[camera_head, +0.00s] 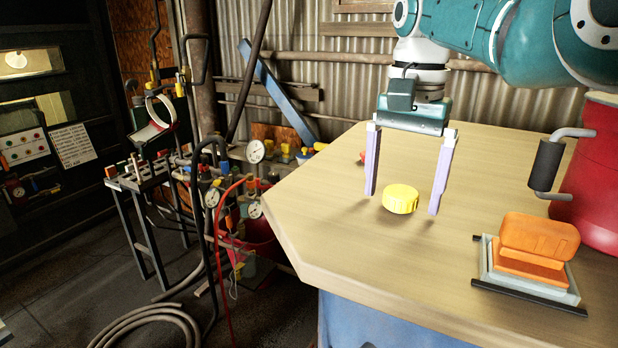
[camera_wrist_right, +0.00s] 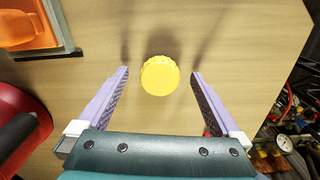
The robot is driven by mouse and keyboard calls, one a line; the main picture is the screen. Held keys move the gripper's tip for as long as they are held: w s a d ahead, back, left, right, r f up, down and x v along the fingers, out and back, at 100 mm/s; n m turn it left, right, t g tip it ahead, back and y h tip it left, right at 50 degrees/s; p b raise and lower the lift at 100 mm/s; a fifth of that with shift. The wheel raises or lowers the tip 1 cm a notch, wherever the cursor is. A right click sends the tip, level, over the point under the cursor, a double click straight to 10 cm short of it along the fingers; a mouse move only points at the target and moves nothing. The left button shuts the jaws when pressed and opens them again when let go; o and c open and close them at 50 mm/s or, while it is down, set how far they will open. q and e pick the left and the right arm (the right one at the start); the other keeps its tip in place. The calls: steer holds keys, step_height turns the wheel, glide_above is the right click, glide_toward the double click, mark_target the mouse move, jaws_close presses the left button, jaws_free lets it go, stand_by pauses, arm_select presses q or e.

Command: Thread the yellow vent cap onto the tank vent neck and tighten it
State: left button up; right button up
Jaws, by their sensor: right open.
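The yellow vent cap (camera_head: 400,199) lies on the wooden tabletop, with ribbed sides. In the right wrist view the cap (camera_wrist_right: 160,75) sits between and just beyond the fingertips, with a gap on both sides. My right gripper (camera_head: 402,202) is open and points down over the table, its pale purple fingers either side of the cap; in the wrist view the gripper (camera_wrist_right: 160,73) holds nothing. I cannot make out the tank vent neck for certain in either view. My left gripper is not in view.
An orange block (camera_head: 536,247) sits on a grey tray with dark rails at the table's right. A red vessel (camera_head: 600,170) and a black-handled crank (camera_head: 547,165) stand behind it. A small red thing (camera_head: 362,156) lies behind the fingers. Gauges and hoses crowd the floor left of the table (camera_head: 330,240).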

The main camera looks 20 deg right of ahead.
mark_target(401, 190)
step_height(401, 190, up, 6)
steer(key=b, duration=0.2)
steer(key=shift+b, duration=0.3)
step_height(401, 190, up, 4)
steer(key=shift+p, duration=0.7)
